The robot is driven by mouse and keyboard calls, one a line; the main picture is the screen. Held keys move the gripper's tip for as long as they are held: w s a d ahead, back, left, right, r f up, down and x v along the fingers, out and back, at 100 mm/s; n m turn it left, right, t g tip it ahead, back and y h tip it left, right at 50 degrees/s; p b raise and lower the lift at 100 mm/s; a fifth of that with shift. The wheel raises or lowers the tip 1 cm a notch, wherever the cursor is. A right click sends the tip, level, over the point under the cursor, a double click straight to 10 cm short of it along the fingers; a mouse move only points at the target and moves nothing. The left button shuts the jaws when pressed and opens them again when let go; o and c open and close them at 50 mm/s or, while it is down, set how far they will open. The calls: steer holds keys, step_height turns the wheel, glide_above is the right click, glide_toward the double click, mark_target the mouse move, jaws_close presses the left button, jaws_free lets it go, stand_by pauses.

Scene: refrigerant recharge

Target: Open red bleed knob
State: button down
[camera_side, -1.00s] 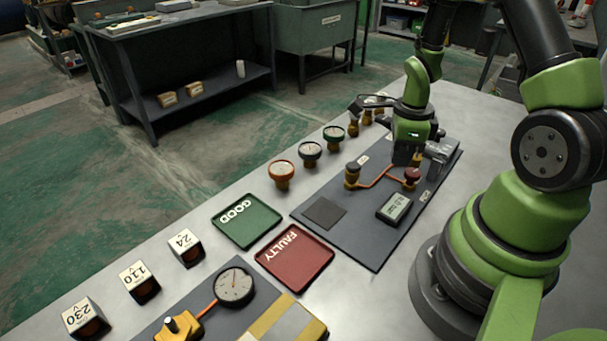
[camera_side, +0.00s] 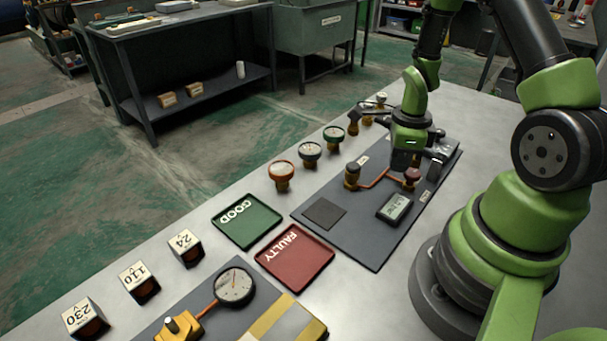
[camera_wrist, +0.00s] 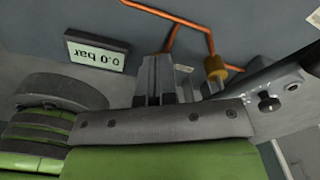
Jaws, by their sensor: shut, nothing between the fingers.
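The red bleed knob (camera_side: 411,173) sits on a brass base on the dark panel (camera_side: 370,232) in the side view. My gripper (camera_side: 400,166) is shut and empty, pointing down just beside and above the knob; I cannot tell whether it touches it. In the wrist view the closed fingers (camera_wrist: 158,70) reach towards one end of a copper pipe (camera_wrist: 172,18), and the knob is hidden there. A pressure display (camera_side: 395,208) lies in front of the knob; it also shows upside down in the wrist view (camera_wrist: 96,52), reading 0.0 bar.
A dark-topped brass valve (camera_side: 352,175) stands left of the knob, joined by copper pipe. A grey block (camera_side: 433,170) is close on the right. Several gauges, including an orange-rimmed one (camera_side: 282,171), line the left side. Green (camera_side: 247,222) and red (camera_side: 295,257) trays lie in front.

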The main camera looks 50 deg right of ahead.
steer(key=shift+s+a+f, duration=0.2)
steer(key=shift+a+f, duration=0.2)
steer(key=shift+f, duration=0.1)
stand_by(0.3)
steer(key=shift+w+a+r, duration=0.1)
steer(key=shift+w+a, duration=0.05)
steer(key=shift+w, duration=0.25)
step_height(320, 180, up, 6)
steer(key=shift+s+f, duration=0.1)
stand_by(0.3)
